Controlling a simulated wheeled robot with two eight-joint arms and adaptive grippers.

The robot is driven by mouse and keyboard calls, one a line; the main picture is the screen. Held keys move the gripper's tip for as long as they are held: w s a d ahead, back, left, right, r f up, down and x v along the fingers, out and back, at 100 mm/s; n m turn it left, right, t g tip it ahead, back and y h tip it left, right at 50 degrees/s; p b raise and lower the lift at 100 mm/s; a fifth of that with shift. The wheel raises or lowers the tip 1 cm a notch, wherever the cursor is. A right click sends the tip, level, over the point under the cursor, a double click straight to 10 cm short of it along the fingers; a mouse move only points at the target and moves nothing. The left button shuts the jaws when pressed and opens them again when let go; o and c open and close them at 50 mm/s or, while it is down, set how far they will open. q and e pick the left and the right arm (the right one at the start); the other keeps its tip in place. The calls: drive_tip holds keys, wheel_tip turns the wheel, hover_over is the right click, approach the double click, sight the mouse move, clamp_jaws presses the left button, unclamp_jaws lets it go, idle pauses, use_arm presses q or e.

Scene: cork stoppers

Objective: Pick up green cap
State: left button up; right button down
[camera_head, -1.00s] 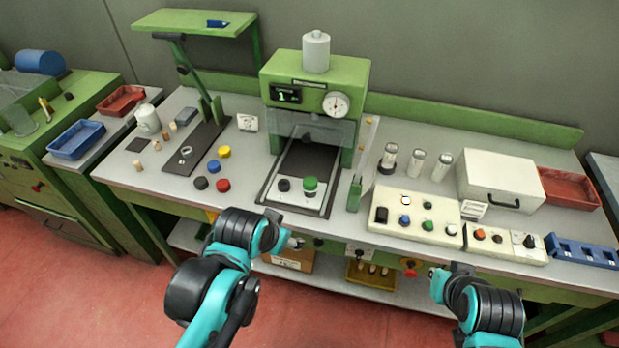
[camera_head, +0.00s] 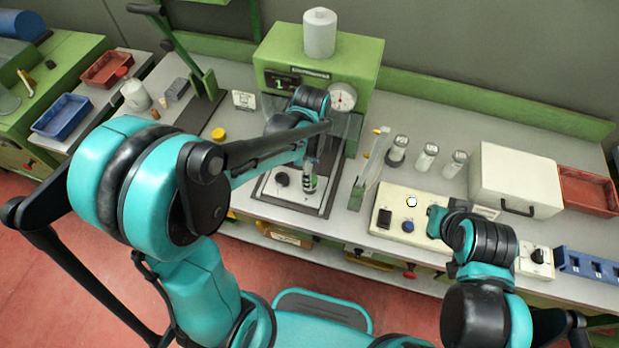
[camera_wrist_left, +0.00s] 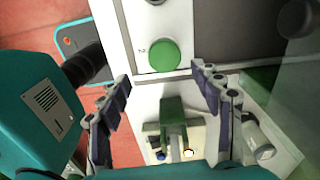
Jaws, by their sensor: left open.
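The green cap (camera_head: 309,184) sits on the light plate at the front of the green press, partly hidden by my left gripper. In the left wrist view the green cap (camera_wrist_left: 163,55) shows whole, just ahead of the fingertips. My left gripper (camera_head: 311,165) is over the cap in the head view. In the left wrist view its two fingers (camera_wrist_left: 161,82) are spread apart with nothing between them. My right gripper (camera_head: 437,216) is at the control panel's right part; its fingers are too small to read.
A black cap (camera_head: 281,180) stands just left of the green cap. The press (camera_head: 350,62) rises behind, with a clear guard in front. A green bracket (camera_head: 357,192) stands to the right, beside the cream control panel (camera_head: 392,199). A yellow cap (camera_head: 218,134) lies left of the press.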

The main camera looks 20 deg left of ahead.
use_arm(q)
drive_tip(key=f, duration=0.2)
drive_tip(key=w+f+b, duration=0.1)
drive_tip(key=f, duration=0.1)
drive_tip(key=shift+a+f, duration=0.15)
drive_tip(key=shift+a, duration=0.05)
drive_tip(key=shift+s+f+b, duration=0.1)
drive_tip(key=shift+f+b, duration=0.25)
drive_tip(key=shift+f, duration=0.05)
drive_tip(key=c, duration=1)
drive_tip(key=shift+r, duration=0.1)
wheel_tip(320, 180, up, 10)
drive_tip(key=p, duration=0.3)
